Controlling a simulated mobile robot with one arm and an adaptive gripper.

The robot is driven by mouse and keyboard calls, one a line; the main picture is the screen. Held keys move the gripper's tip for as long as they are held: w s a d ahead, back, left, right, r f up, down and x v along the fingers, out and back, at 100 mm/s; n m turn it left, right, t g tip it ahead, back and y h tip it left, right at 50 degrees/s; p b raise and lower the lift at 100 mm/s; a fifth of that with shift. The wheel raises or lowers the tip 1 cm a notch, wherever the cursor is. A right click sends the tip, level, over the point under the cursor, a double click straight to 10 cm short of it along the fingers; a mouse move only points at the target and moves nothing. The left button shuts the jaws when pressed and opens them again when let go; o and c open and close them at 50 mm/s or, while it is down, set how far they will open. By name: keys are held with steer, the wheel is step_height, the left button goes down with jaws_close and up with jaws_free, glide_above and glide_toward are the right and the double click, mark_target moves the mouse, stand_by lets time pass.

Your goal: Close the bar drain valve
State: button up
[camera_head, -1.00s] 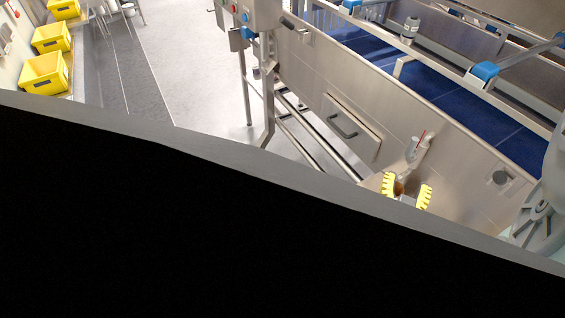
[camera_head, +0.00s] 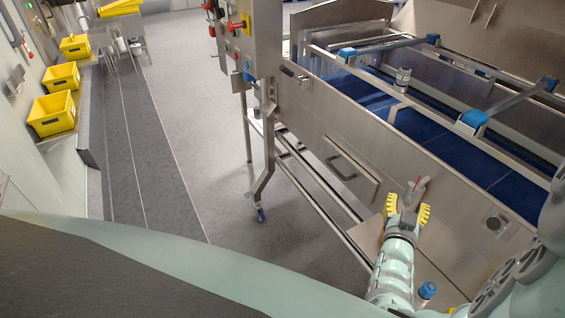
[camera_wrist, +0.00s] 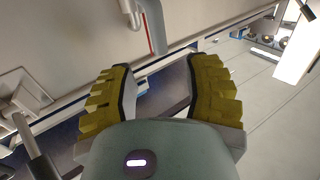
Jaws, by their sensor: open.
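The bar drain valve (camera_head: 415,188) is a small grey fitting with a thin red strip on the steel side wall of the conveyor. In the wrist view the valve (camera_wrist: 154,25) shows at the top centre, its red strip on the lever's left edge. My gripper (camera_head: 407,210) has yellow ridged fingers and points at the valve from below in the head view. In the wrist view my gripper (camera_wrist: 160,78) is open and empty. The valve lies just beyond the gap between its fingertips. I see no contact, and the valve's base is partly hidden.
A drawer-like panel with a dark handle (camera_head: 342,168) is left of the valve. The control box (camera_head: 250,35) stands further left. The blue belt (camera_head: 455,150) runs behind the wall. Grey floor (camera_head: 195,130) is open at left.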

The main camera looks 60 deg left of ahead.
mark_target(410, 188)
steer(key=shift+x, duration=1.95)
steer(key=shift+b+x, duration=0.8)
steer(key=shift+x, duration=0.85)
steer(key=shift+f, duration=0.1)
steer(key=shift+c, duration=0.2)
jaws_close()
